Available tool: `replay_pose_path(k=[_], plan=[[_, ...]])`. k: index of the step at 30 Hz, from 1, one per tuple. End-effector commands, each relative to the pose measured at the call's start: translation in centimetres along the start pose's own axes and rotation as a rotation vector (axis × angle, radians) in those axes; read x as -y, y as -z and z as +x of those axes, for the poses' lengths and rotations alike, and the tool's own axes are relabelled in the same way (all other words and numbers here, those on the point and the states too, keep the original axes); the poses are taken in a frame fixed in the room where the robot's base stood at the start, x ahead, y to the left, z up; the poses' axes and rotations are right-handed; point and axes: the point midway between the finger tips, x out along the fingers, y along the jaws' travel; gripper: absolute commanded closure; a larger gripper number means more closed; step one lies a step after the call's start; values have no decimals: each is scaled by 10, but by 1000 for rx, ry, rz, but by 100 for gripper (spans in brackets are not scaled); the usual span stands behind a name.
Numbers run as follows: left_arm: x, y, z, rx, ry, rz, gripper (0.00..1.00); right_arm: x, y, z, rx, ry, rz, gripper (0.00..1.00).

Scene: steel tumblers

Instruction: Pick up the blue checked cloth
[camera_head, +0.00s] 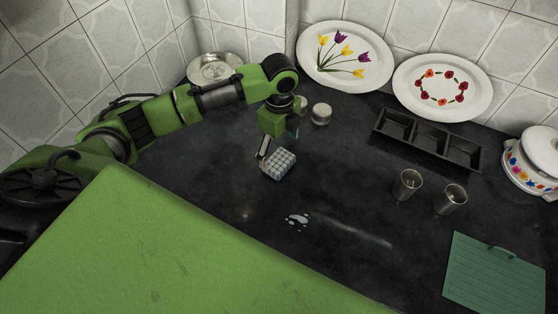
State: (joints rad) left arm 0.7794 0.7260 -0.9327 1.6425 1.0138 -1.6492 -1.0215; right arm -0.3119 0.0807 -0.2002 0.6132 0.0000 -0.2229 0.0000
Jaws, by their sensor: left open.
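The blue checked cloth (279,164) is a small folded bundle on the dark countertop, left of the picture's middle. My left arm comes in from the left, and its gripper (267,150) points down at the cloth's upper left side. The left gripper is open, with one finger at the cloth's left edge; whether it touches the cloth is unclear. The other finger is partly hidden. My right gripper is not in view.
Two steel tumblers (408,185) stand right of the cloth, before a black tray (427,139). Two plates (345,57) lean on the wall. A lidded pot (533,160) and green board (494,274) are at right.

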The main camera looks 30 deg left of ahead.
Motion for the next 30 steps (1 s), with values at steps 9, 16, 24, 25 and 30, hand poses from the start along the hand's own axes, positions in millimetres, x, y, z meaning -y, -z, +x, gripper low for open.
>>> replay_pose_path(k=[9, 16, 24, 25, 30], plan=[[1, -1, 26, 0, -2, 0, 15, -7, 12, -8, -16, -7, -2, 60], [4, -4, 59, 1, -3, 0, 15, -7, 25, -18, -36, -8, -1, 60], [5, -5, 69, 1, 1, 1, 15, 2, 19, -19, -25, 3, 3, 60], [5, -5, 69, 1, 1, 1, 15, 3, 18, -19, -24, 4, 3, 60], [5, -5, 69, 1, 1, 1, 46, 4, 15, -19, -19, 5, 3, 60]])
